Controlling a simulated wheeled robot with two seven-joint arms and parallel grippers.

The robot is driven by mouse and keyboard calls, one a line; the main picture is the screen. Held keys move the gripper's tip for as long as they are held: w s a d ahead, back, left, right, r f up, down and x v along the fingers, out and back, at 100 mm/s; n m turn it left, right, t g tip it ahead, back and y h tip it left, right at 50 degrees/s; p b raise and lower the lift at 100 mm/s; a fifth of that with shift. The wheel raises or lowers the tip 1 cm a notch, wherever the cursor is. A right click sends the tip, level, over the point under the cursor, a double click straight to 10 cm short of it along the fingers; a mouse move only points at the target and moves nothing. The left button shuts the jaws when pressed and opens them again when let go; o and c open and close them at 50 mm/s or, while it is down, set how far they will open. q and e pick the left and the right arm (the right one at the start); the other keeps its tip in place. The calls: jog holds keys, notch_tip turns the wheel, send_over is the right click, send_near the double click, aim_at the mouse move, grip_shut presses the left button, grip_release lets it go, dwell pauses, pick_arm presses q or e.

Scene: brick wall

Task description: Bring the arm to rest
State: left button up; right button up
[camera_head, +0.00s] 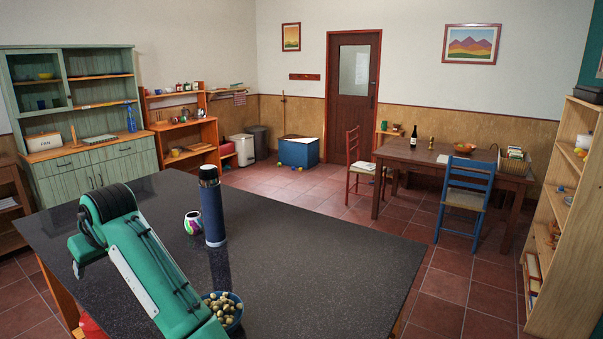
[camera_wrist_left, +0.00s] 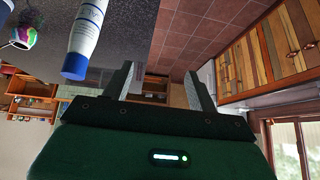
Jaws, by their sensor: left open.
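My left arm (camera_head: 150,265), green with black joints, reaches over the dark speckled counter in the head view. Its fingertips cannot be made out there. In the left wrist view my left gripper (camera_wrist_left: 163,85) shows two dark fingers with grey pads, spread apart, with nothing between them. My right gripper is not in view.
On the counter (camera_head: 330,265) stand a dark blue bottle (camera_head: 212,208), a multicoloured cup (camera_head: 193,222) and a blue bowl of small round pale items (camera_head: 222,308), close to my arm. A pale tube (camera_wrist_left: 86,38) shows in the wrist view. The counter's right part is clear.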

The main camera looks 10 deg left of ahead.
pick_arm(q)
jog(key=s+d+f+m+t, duration=0.1)
jog(key=s+d+f+m, duration=0.2)
jog(key=f, duration=0.4)
jog(key=s+d+f+m+t, duration=0.1)
jog(key=s+d+f+m, duration=0.25)
jog(key=f, duration=0.35)
jog(key=s+d+f+m+t, duration=0.1)
jog(key=s+d+f+m, duration=0.15)
jog(key=f, duration=0.45)
jog(key=s+d+f+m+g+h, duration=0.1)
jog(key=s+d+f+m+h, duration=0.1)
jog(key=s+d+f, duration=0.4)
jog(key=s+d+f+m+h, duration=0.1)
jog(key=s+d+m+h, duration=0.15)
jog(key=s+d, duration=0.4)
jog(key=s+d+f+m+g+h, duration=0.15)
jog(key=s+d+f, duration=0.25)
jog(key=s, duration=0.5)
notch_tip(320, 180, down, 31)
jog(key=s+a+f+g, duration=0.1)
jog(key=s+f, duration=0.8)
jog(key=f, duration=0.1)
jog(key=s+a+f+g, duration=0.1)
jog(key=s+a+f, duration=0.1)
jog(key=s+f, duration=0.7)
jog(key=shift+s+a+f+h, duration=0.25)
jog(key=shift+s+f+h, duration=0.1)
jog(key=shift+s, duration=0.2)
